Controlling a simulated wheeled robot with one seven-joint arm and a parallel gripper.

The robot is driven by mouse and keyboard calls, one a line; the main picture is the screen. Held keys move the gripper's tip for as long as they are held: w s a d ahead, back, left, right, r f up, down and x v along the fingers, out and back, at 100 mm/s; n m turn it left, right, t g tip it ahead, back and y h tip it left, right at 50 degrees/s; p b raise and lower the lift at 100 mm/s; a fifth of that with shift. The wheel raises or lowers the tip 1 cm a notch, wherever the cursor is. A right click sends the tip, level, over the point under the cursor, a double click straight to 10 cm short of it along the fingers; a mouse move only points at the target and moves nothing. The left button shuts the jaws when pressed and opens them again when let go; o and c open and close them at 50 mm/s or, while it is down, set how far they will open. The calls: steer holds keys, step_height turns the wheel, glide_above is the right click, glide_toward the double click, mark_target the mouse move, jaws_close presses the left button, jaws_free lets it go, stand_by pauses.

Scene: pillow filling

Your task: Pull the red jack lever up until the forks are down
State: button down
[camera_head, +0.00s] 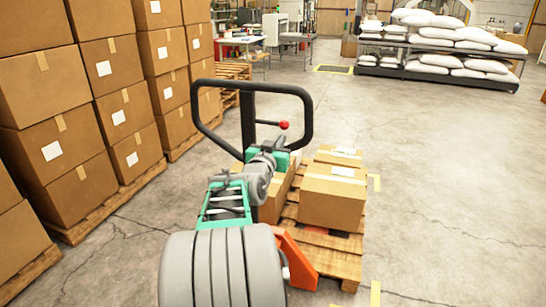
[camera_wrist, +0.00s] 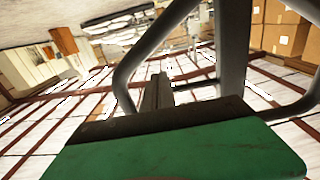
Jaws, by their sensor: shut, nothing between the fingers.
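The red knob of the jack lever (camera_head: 284,125) sticks out to the right of the jack's dark post, inside the black loop handle (camera_head: 308,108). The handle stands upright, and its dark bars also cross the wrist view (camera_wrist: 233,50). My gripper (camera_head: 279,144) is just below the red knob in the head view, apart from it as far as I can tell. Its shut, empty fingers (camera_wrist: 157,85) show in the wrist view. The red knob does not show there. The orange jack body (camera_head: 300,262) is partly behind my arm. The forks are hidden under the loaded pallet.
A wooden pallet (camera_head: 335,262) carries cardboard boxes (camera_head: 333,200) in front of the jack. Tall stacks of boxes (camera_head: 60,110) on pallets stand at the left. A rack of white sacks (camera_head: 440,45) is at the back right. The floor on the right is clear.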

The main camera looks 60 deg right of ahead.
steer(key=s+a+b, duration=0.1)
steer(key=a+b, duration=0.2)
steer(key=a, duration=0.5)
steer(key=shift+s, duration=0.15)
